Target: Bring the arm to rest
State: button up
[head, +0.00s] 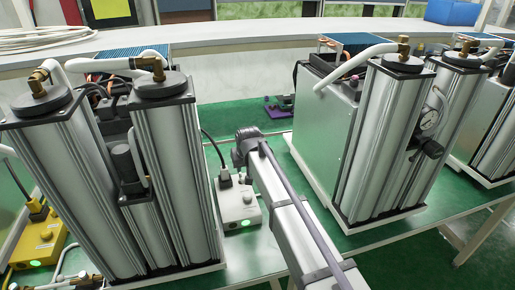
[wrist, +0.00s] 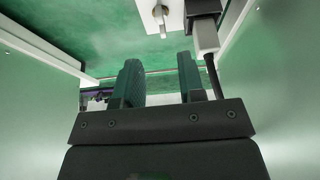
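My arm reaches from the bottom of the head view up between two sieve column units, the left unit (head: 165,170) and the right unit (head: 385,140). The gripper itself is hidden there behind my wrist. In the wrist view my gripper (wrist: 161,72) shows two dark ribbed fingers with a clear gap between them, and nothing is held. A white box (head: 236,204) with a green light and a plugged black cable stands left of my arm. Part of a white box with a silver toggle (wrist: 159,17) and a plug (wrist: 206,36) shows beyond the fingers.
Unit walls flank my gripper on both sides. A yellow box (head: 38,243) with a green light stands at far left. A purple object (head: 277,108) lies on the green surface behind. A blue bin (head: 452,12) is at the back right.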

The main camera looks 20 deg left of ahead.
jog(key=s+d+m+g, duration=0.1)
jog(key=s+d+m, duration=0.1)
jog(key=s+d, duration=0.6)
jog(key=s+d+m+g+h, duration=0.1)
jog(key=s+d, duration=0.7)
jog(key=d, duration=1.2)
jog(key=s+d+f+m+g+h, duration=0.1)
jog(key=s+d+m, duration=0.2)
jog(key=s+d, duration=0.5)
jog(key=d, duration=0.7)
jog(key=shift+s+m+g, duration=0.25)
jog(key=shift+m+g, duration=0.05)
jog(key=shift+d+f, duration=0.1)
